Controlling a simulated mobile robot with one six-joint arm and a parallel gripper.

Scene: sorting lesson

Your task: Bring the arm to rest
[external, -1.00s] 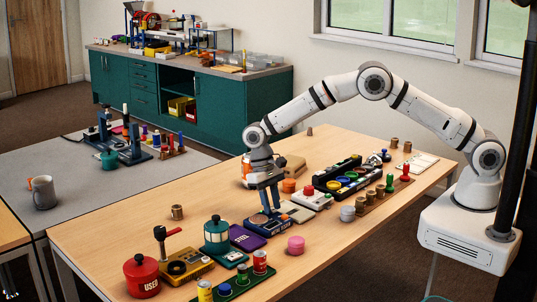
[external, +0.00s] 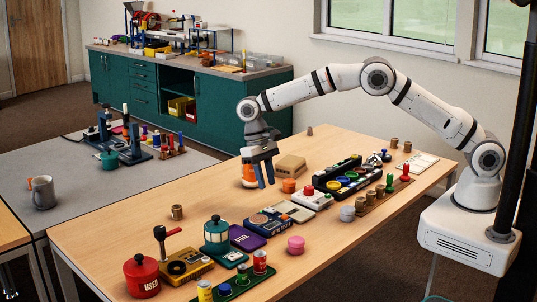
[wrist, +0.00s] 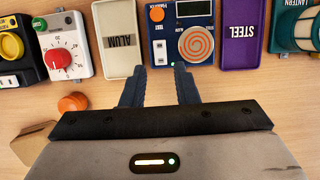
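My gripper (external: 264,186) hangs above the long wooden table, fingers pointing down, with the arm arched up behind it to the right. In the wrist view the two blue-grey fingers (wrist: 160,78) stand apart with nothing between them, so it is open and empty. The blue tester with an orange spiral (external: 268,222) lies on the table below and in front of the gripper; it also shows beyond the fingertips in the wrist view (wrist: 181,28). The gripper looks clear of it.
The ALUM tray (wrist: 118,38) and purple STEEL tray (wrist: 240,30) flank the tester.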

